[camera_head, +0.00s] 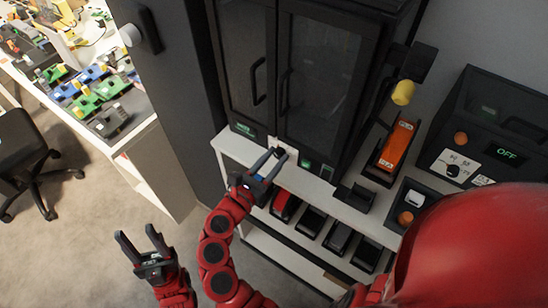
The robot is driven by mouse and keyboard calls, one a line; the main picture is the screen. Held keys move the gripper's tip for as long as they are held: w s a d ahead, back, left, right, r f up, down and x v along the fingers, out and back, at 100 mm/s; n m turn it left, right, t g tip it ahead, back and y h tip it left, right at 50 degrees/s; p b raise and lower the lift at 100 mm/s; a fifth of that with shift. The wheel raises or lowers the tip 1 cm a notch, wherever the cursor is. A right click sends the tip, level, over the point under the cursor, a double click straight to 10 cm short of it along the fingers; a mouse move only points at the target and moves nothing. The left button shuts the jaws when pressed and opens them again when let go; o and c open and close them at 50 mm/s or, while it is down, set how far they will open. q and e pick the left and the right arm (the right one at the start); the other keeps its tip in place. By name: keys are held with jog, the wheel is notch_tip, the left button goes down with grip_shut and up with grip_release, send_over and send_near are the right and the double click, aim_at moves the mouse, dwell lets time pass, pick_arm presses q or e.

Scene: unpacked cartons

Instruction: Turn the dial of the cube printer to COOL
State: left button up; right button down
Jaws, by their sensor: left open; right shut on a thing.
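A black two-door cabinet, seemingly the cube printer (318,92), stands on a white bench. Its lower front has a small green-lit display (243,130) and a dial (280,152) on a pale plate. The markings are too small to read, so I cannot tell the dial's setting. My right gripper (274,155) is at this dial, with its fingertips closed on it and partly hiding it. My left gripper (142,241) is open and empty, low over the floor, well away from the cabinet.
At the right, a black machine (505,125) shows OFF and has its own knob. An orange PLA box (397,142) and a yellow spool (403,92) stand between them. Several dark bins (311,219) sit under the bench top. A red part of me hides the lower right.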

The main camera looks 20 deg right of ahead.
jog(key=f+n+b, duration=0.1)
jog(key=b, duration=0.5)
jog(key=shift+n, duration=0.4)
jog(key=shift+r+n+b, duration=0.15)
jog(key=shift+n+b, duration=0.15)
jog(key=shift+b, duration=0.25)
jog(key=shift+r+n, duration=0.2)
jog(key=shift+n, duration=0.2)
jog(key=shift+r+n, duration=0.1)
jog(key=shift+n, duration=0.4)
jog(key=shift+w+n+p, duration=0.1)
jog(key=shift+n+p, duration=0.6)
jog(key=shift+n, duration=1.6)
jog(key=c, duration=0.5)
grip_release()
jog(key=shift+c, duration=0.2)
